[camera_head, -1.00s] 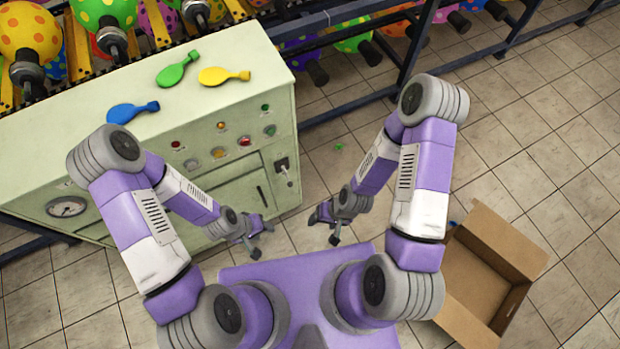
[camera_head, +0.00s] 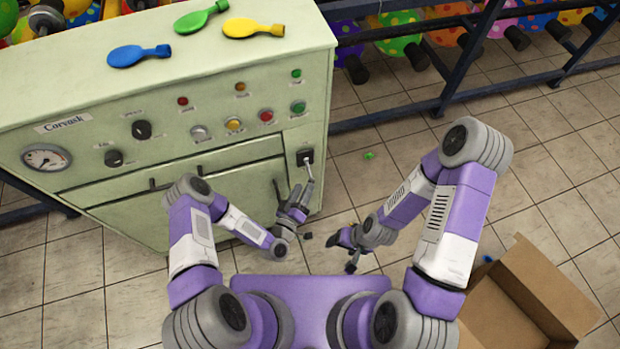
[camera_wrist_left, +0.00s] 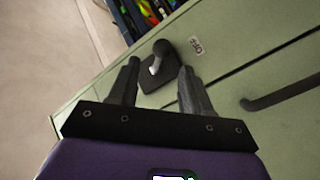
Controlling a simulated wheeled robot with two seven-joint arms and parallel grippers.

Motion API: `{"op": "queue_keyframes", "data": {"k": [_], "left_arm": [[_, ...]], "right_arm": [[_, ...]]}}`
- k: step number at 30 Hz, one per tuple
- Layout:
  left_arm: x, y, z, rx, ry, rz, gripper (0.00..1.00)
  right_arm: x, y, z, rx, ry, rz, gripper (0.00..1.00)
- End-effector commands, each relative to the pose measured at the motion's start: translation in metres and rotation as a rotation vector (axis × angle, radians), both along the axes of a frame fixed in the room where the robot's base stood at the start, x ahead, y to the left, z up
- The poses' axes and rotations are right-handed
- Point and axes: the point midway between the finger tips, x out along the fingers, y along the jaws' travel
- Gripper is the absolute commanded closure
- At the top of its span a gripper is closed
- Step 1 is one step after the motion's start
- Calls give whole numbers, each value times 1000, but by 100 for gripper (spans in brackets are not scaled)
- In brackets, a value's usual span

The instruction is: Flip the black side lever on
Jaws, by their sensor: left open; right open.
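The black side lever (camera_head: 306,158) sits on a dark plate at the right end of the green machine's front, just below the buttons. In the left wrist view the lever (camera_wrist_left: 161,50) shows a dark knob and a pale shaft on its black plate. It lies beyond and between my fingertips, and I see no contact. My left gripper (camera_head: 302,189) is open and empty just below the lever in the head view. The fingers also frame it in the left wrist view (camera_wrist_left: 158,80). My right gripper (camera_head: 345,248) is open and empty over the floor, right of the machine.
The green machine (camera_head: 120,190) has a gauge, knobs, lights and drawer handles. Blue, green and yellow flat balloons (camera_head: 253,28) lie on top. An open cardboard box (camera_head: 520,300) stands at lower right.

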Motion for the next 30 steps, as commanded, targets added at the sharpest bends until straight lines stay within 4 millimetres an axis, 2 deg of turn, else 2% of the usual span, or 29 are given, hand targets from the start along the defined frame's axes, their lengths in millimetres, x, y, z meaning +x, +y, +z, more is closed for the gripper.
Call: {"op": "queue_keyframes", "data": {"k": [6,10,15,22,30], "left_arm": [[33,-14,0,1,-2,-1,51],[48,-20,-1,3,-1,-1,51],[57,-24,0,2,2,-2,51],[57,-25,1,1,3,-2,51],[57,-24,0,2,3,-2,91]], "right_arm": [[0,0,-11,0,0,0,28],[0,0,-15,0,0,0,28],[0,0,-17,0,0,0,28],[0,0,-17,0,0,0,28],[0,0,-17,0,1,0,28]]}}
